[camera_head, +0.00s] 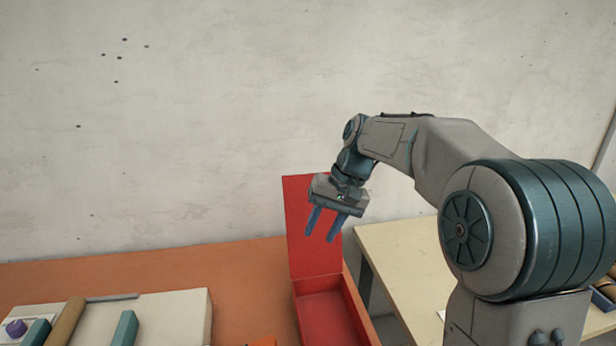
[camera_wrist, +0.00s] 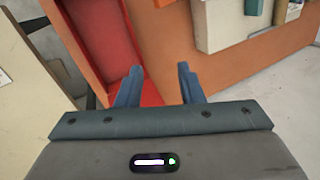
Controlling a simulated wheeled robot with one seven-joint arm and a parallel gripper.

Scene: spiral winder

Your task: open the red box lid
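The red box (camera_head: 325,316) stands at the right end of the orange table. Its lid (camera_head: 299,228) is raised and stands upright at the back, so the red inside of the box shows. My gripper (camera_head: 323,239) is in front of the raised lid and above the box in the head view. Its two blue fingers are spread apart with nothing between them. In the wrist view my gripper (camera_wrist: 160,84) is open, with the red box (camera_wrist: 106,40) beyond and to the left of its fingers. I cannot tell whether a finger touches the lid.
A cream board (camera_head: 175,312) with a brown roller (camera_head: 67,322), a purple knob (camera_head: 16,328) and teal blocks (camera_head: 125,328) lies on the orange table (camera_head: 240,275) at left. A pale table (camera_head: 405,262) stands to the right, across a gap. A concrete wall is behind.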

